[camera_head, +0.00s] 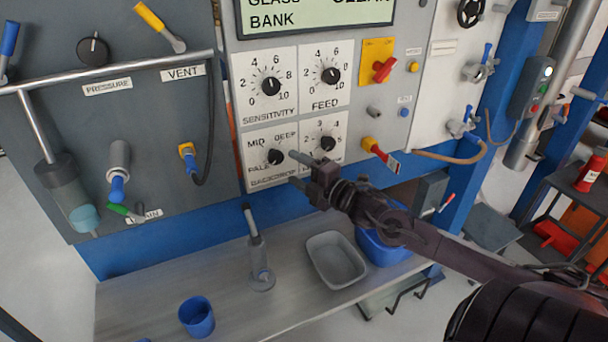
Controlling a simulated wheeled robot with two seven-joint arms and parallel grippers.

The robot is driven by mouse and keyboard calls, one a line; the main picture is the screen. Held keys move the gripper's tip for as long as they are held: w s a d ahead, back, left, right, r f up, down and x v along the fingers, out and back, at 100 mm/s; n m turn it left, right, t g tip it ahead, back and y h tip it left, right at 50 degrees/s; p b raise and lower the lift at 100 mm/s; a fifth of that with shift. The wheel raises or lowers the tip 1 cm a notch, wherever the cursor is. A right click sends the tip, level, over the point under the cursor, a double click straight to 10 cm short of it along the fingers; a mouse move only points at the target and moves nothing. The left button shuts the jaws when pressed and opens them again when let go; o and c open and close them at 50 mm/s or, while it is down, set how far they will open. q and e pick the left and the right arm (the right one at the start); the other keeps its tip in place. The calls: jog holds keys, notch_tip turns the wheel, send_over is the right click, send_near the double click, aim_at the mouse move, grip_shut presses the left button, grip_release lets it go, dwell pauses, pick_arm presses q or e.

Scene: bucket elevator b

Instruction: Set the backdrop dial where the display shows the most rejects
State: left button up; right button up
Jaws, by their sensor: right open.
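The backdrop dial (275,157) is a black knob on a white plate at the lower left of the dial group, marked PALE, MID and DEEP. The plate's lower label is partly legible. The display (310,14) sits above the dials and is cut off by the top edge; "GLASS BANK" and part of another word show. No reject figure is in view. My right gripper (297,168) comes in from the right, open and empty. Its fingertips are just right of the backdrop dial; whether they touch anything I cannot tell. My left gripper is not in view.
Sensitivity (271,86) and feed (330,75) dials sit above; another dial (328,143) is partly behind my gripper. A red switch (383,70) is to the right. Below, a bench holds a grey tray (336,260), a blue cup (197,316) and a blue bin (383,250).

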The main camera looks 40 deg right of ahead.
jog(key=shift+s+d, duration=0.15)
jog(key=shift+s, duration=0.8)
